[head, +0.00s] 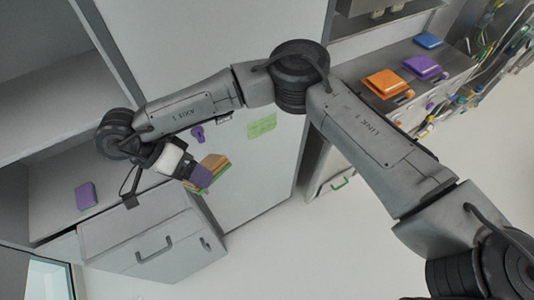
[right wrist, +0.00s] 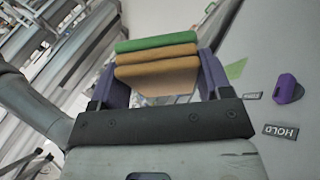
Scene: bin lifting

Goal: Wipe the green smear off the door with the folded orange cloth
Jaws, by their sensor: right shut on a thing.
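My right gripper (head: 203,176) is shut on the folded orange cloth (head: 215,163), which also shows between the purple fingers in the right wrist view (right wrist: 157,72). The cloth is a thick layered pad, orange-tan with one green layer. The grey door (head: 245,185) carries a pale green smear (head: 262,125), right of and above the cloth in the head view. Part of the smear shows beside the right finger in the right wrist view (right wrist: 235,69). The cloth appears apart from the smear; whether it touches the door I cannot tell. My left gripper is not in view.
A purple knob (head: 197,135) sits on the door; it also shows by a HOLD label in the right wrist view (right wrist: 287,89). A grey drawer unit (head: 150,240) stands below the gripper. A purple block (head: 86,196) lies at left.

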